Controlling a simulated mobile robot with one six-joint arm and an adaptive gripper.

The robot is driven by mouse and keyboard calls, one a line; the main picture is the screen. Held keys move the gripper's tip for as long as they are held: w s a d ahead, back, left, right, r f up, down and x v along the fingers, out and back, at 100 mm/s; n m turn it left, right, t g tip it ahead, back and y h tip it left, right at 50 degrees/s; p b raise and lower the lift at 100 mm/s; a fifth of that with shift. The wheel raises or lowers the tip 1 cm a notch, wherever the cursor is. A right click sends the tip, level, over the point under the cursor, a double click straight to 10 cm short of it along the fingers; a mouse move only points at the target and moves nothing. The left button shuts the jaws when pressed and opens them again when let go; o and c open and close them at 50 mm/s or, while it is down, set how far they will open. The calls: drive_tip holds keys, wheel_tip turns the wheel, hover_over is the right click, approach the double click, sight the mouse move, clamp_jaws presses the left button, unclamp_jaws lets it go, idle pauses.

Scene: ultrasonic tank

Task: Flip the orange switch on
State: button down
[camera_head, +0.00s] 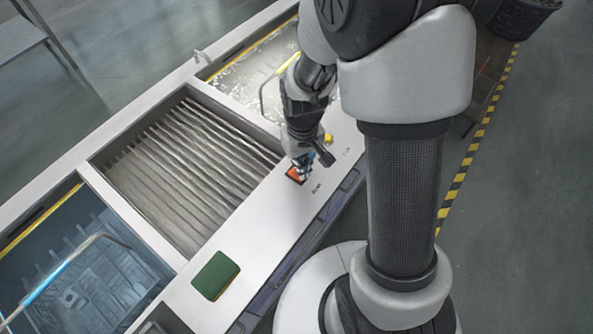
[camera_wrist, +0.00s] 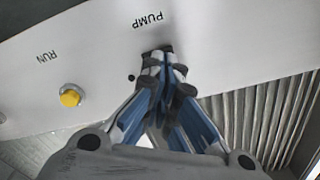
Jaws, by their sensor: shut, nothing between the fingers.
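The orange switch (camera_head: 293,174) sits on the white front ledge of the tank, beside the ribbed middle basin. Only part of it shows in the head view. My gripper (camera_head: 304,177) points down with its fingertips right at the switch, covering its right side. I cannot tell whether they touch it. In the wrist view my gripper (camera_wrist: 163,62) is shut and empty, its fingertips just below the PUMP label (camera_wrist: 148,21). There the fingers hide the orange switch, and only a dark edge shows behind the tips. The position of the switch cannot be seen.
A yellow button (camera_head: 328,138) stands on the ledge close to my gripper; it also shows in the wrist view (camera_wrist: 70,96) beside the RUN label. A green pad (camera_head: 215,276) lies farther along the ledge. Liquid-filled basins flank the ribbed basin (camera_head: 128,178).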

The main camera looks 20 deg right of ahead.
drive_tip(key=shift+f+b, duration=0.75)
drive_tip(key=shift+f, duration=0.3)
idle(0.4)
drive_tip(key=shift+r+p, duration=2.95)
drive_tip(key=shift+r, duration=0.6)
